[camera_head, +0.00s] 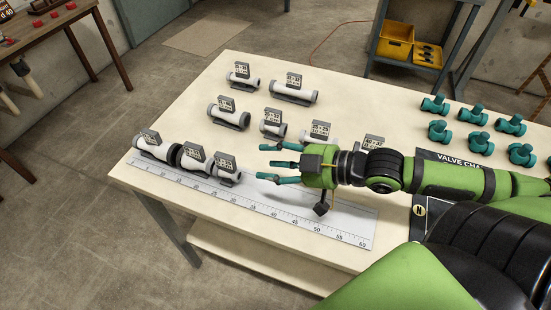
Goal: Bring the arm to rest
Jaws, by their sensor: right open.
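My right arm comes in from the right over the table, green and black. My right gripper (279,163) is open and empty, its teal fingers spread and pointing left above the white table (190,105). White pipe pieces with grey label tags stand to its left, on and beside the ruler strip. One pipe piece (155,146) lies at the strip's left end, with two more (210,168) close beside it. Another pipe piece (272,123) stands just behind the gripper. My left gripper is not in view.
A ruler strip (345,229) runs along the table's front edge. Several pipe pieces (294,91) stand farther back. Teal valves (437,132) stand at the right beside a dark valve sign (432,155). Yellow bins (396,38) sit on a shelf behind. The table's back left is clear.

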